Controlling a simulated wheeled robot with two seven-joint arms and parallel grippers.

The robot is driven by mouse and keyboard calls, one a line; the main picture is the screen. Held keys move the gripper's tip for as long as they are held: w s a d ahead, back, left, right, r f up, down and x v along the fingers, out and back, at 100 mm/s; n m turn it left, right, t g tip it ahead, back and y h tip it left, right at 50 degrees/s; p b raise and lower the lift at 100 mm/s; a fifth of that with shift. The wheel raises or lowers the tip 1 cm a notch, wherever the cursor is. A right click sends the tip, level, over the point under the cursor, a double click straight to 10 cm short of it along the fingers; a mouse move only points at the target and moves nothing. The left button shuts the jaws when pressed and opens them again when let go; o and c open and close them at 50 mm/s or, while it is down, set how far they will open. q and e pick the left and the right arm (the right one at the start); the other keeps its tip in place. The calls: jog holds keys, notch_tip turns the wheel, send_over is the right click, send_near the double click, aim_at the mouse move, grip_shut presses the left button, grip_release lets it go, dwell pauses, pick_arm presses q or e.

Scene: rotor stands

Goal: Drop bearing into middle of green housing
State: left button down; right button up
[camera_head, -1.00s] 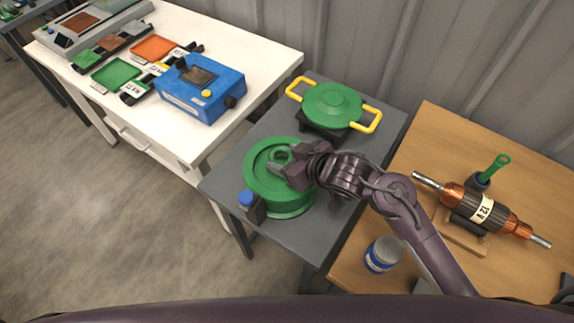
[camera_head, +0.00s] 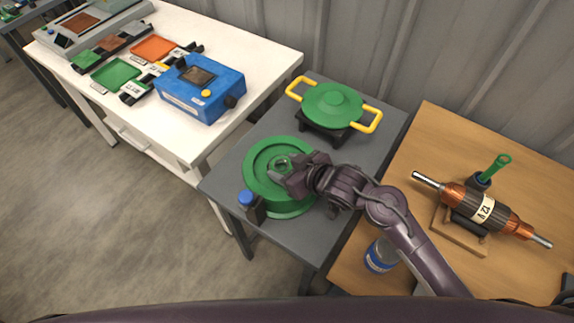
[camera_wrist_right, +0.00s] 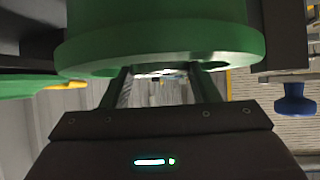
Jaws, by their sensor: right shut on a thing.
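The green housing (camera_head: 262,187) is a round, stepped green part on the grey table, with a ring-shaped hub at its middle. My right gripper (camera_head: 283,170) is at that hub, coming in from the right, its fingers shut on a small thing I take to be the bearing. The bearing is mostly hidden by the fingers and hub. In the right wrist view the housing (camera_wrist_right: 160,38) fills the top, and the fingers (camera_wrist_right: 158,82) reach to its rim. A pale, shiny sliver shows between them; I cannot tell whether it is the bearing. My left gripper is out of view.
A green cover with yellow handles (camera_head: 333,104) sits behind the housing on the grey table (camera_head: 228,178). A blue-capped item (camera_head: 246,199) stands close at the housing's front left. A rotor (camera_head: 487,211) and a jar (camera_head: 380,256) are on the wooden table at right.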

jog(key=o, duration=1.2)
jog(key=shift+s+f, duration=0.15)
jog(key=shift+f, duration=0.25)
jog(key=shift+r, duration=0.3)
jog(key=r+v, duration=0.1)
jog(key=v, duration=1.1)
jog(key=shift+p, duration=0.3)
